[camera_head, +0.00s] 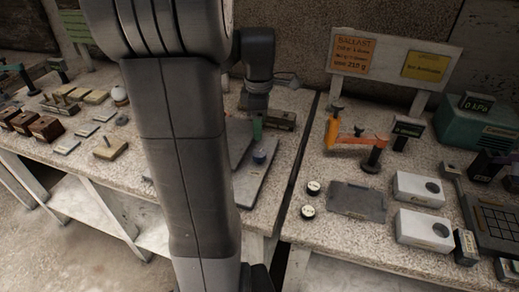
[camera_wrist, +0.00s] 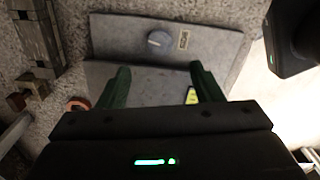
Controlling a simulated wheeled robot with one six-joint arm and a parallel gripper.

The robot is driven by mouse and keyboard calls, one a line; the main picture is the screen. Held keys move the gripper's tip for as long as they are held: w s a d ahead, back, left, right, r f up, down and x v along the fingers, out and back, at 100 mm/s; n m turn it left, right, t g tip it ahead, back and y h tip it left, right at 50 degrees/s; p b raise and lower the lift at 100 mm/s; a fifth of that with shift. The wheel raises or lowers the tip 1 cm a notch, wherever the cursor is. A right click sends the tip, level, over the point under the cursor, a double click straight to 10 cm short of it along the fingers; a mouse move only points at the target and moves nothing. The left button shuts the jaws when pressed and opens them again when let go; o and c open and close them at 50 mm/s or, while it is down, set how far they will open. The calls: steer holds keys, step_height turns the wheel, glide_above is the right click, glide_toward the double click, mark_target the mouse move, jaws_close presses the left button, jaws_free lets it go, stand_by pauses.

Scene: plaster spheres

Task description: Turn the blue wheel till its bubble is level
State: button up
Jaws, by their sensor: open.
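The blue wheel (camera_head: 259,156) is a small round knob on a grey plate (camera_head: 252,184) on the speckled bench. In the wrist view the blue wheel (camera_wrist: 159,40) sits beyond my fingertips, with a small label beside it. A yellow-green vial (camera_wrist: 191,96), possibly the bubble level, shows beside the right finger, partly hidden; I cannot read its bubble. My gripper (camera_wrist: 160,72) is open and empty, its two green fingers apart over the grey surface. In the head view my gripper (camera_head: 257,128) hangs just behind the wheel, partly hidden, and not around it.
My arm covers the middle of the head view. A dark gap (camera_head: 296,165) parts this bench from the right one, which holds an orange-armed device (camera_head: 358,138), a dark plate (camera_head: 357,200) and white boxes. Wooden blocks (camera_head: 46,129) stand on the left.

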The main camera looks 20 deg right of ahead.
mark_target(259, 152)
step_height(259, 152, down, 10)
steer(key=shift+r, duration=0.1)
steer(key=shift+c, duration=0.2)
steer(key=c, duration=0.9)
